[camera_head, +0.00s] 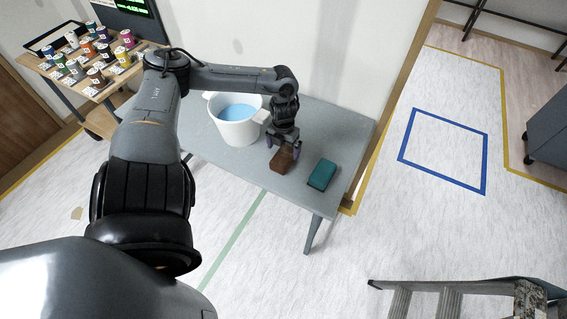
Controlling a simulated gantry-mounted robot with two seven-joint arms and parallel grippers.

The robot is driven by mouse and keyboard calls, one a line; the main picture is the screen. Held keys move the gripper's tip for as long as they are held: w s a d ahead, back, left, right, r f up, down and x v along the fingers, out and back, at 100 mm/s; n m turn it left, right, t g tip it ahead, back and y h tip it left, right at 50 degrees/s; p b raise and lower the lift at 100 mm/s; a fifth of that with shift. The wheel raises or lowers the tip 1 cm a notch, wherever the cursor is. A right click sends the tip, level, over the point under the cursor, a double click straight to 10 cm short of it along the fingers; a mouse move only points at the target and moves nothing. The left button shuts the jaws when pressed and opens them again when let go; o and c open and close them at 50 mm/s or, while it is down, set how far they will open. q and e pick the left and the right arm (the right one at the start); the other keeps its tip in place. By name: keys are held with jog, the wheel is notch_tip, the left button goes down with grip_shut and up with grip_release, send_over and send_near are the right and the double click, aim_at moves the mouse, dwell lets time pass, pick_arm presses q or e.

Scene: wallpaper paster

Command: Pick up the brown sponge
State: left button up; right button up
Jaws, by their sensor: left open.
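The brown sponge (282,161) lies on the grey table (335,128), near its front edge. My left gripper (283,146) points down right at the sponge's far end, with its fingers apart. I cannot tell whether the fingers touch the sponge. The upper end of the sponge is partly hidden by the fingers. My right gripper is not in view.
A teal sponge (322,174) lies on the table to the right of the brown one. A white bucket (238,122) with blue liquid stands to the left, close to my left arm. A cart with several coloured cans (102,51) is at the upper left. A ladder (450,290) is at the lower right.

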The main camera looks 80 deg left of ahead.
aim_at(283, 156)
pick_arm(q)
jog(key=shift+s+d+f+b, duration=0.1)
jog(key=shift+s+f+b, duration=0.05)
jog(key=shift+f+b, duration=2.65)
jog(key=shift+f+p, duration=0.45)
jog(key=shift+p, duration=0.15)
jog(key=c, duration=1)
notch_tip(283, 156, up, 9)
jog(key=p, duration=0.7)
jog(key=shift+c, duration=0.2)
jog(key=shift+r, duration=0.55)
